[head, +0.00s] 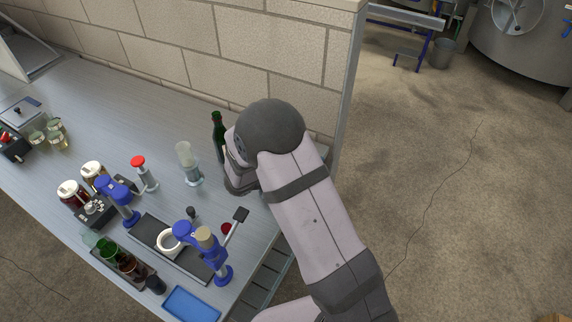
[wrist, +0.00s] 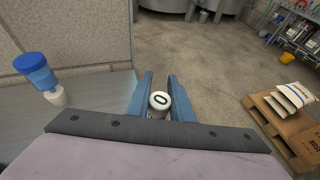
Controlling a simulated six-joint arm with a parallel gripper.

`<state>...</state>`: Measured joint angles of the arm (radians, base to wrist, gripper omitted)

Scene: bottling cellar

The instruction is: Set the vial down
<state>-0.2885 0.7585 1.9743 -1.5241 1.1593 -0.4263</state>
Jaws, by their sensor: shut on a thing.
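My gripper (wrist: 160,88) shows in the wrist view as two blue fingers. It is shut on the vial (wrist: 160,101), of which I see a round white cap with a dark ring-shaped mark between the fingers. The vial's body is mostly hidden below the cap. In the wrist view the fingers reach past the bench edge in the picture, with floor behind them. In the head view my own arm hides the gripper and the vial, so the height over the bench cannot be told.
A green bottle (head: 217,133) stands beside my arm near the block wall (head: 240,60). A clear cylinder (head: 188,165), a red-topped item (head: 139,162), blue bench devices (head: 115,188) and a blue tray (head: 190,305) occupy the bench (head: 125,95). Its back left is clear.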

